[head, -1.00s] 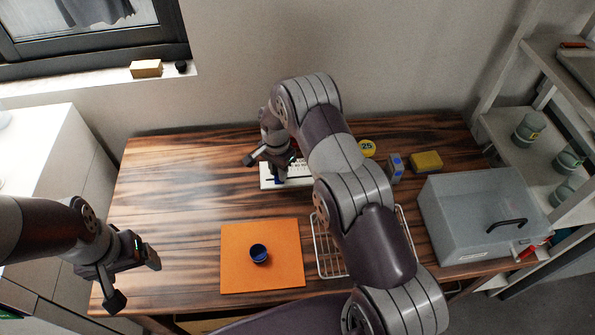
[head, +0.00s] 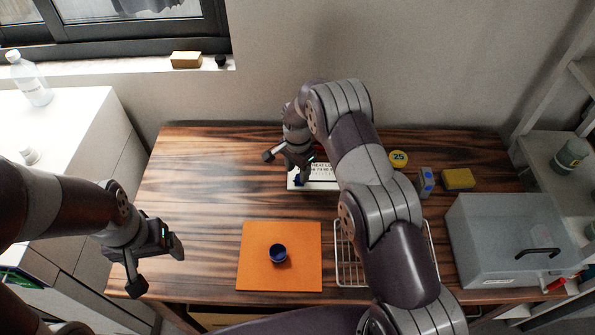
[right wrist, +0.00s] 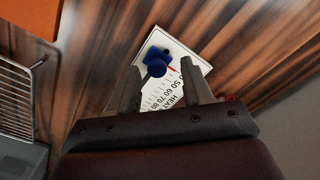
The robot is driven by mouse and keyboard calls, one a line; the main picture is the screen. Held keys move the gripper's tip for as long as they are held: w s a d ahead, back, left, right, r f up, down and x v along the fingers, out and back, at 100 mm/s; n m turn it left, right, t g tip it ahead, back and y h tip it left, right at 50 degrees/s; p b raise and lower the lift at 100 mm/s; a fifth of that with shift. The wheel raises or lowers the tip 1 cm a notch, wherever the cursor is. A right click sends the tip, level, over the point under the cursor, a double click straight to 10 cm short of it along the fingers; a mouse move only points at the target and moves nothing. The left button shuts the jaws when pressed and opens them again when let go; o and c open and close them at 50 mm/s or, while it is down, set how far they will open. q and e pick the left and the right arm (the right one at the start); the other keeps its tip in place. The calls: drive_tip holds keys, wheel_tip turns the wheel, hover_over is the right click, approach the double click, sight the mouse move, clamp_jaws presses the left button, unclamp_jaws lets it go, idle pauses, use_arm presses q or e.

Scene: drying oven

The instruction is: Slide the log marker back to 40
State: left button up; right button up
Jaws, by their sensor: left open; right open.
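The log board is a white scale strip (head: 322,185) at the back of the table, partly hidden by my right arm. In the right wrist view the scale (right wrist: 165,98) shows 50, 60, 70 and 80 and part of the word HEAT. The blue marker (right wrist: 156,64) sits near the board's end, beyond the 50, with a red line beside it; a 40 is not readable. My right gripper (right wrist: 160,85) is open, its fingers on either side of the marker's line; contact cannot be told. My left gripper (head: 158,268) is open and empty at the table's front left.
An orange mat (head: 255,275) holds a blue cup (head: 279,253). A wire rack (head: 350,270) lies under my right arm. A grey box (head: 500,225), yellow block (head: 458,178), grey-blue block (head: 426,182) and yellow 25 disc (head: 398,159) stand right. The table's left is clear.

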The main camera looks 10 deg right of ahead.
sight(297, 175)
wheel_tip(297, 175, up, 12)
drive_tip(key=b, duration=0.1)
drive_tip(key=shift+f, duration=0.2)
drive_tip(key=s+d+r+n, duration=0.1)
drive_tip(key=s+r+n, duration=0.2)
drive_tip(key=s, duration=1)
drive_tip(key=s+d+r+n+t, duration=0.1)
drive_tip(key=s+d+r+n, duration=0.1)
drive_tip(key=s+n, duration=0.7)
drive_tip(key=s, duration=0.4)
drive_tip(key=shift+s+d+r, duration=0.2)
drive_tip(key=shift+r, duration=0.2)
